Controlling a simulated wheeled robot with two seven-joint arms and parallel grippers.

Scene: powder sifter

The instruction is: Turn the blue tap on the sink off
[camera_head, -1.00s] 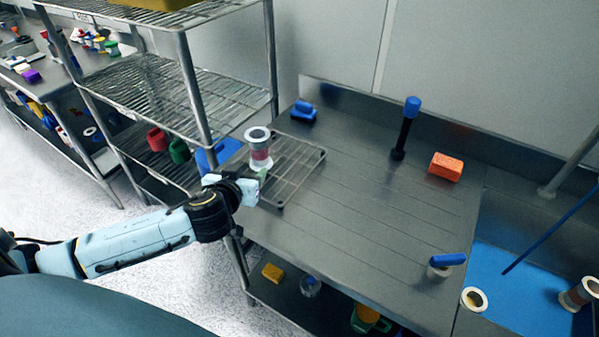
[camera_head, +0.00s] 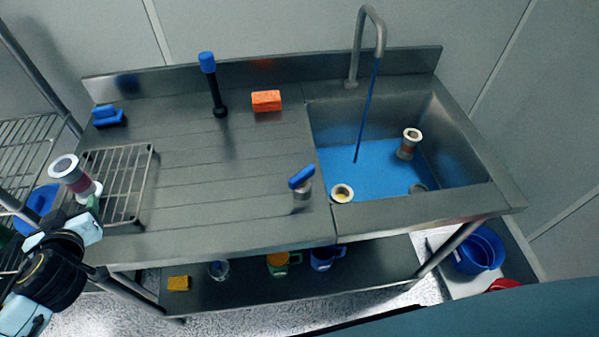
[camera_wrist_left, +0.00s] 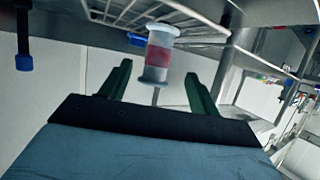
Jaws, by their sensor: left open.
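The sink (camera_head: 470,125) is at the right of the steel counter and holds blue water. A grey spout (camera_head: 380,38) arches over it, and a thin blue stream (camera_head: 367,110) runs from it into the basin. A blue lever (camera_head: 301,177) on a short grey base, which looks like the blue tap, stands near the counter's front edge, left of the sink. My left gripper (camera_head: 97,213) is at the far left, far from the lever. In the left wrist view its two dark green fingers (camera_wrist_left: 158,88) are apart, with a grey-and-red cylinder beyond them. My right gripper is not in view.
A black post with a blue top (camera_head: 208,62) and an orange block (camera_head: 266,101) are at the counter's back. The middle of the counter is clear.

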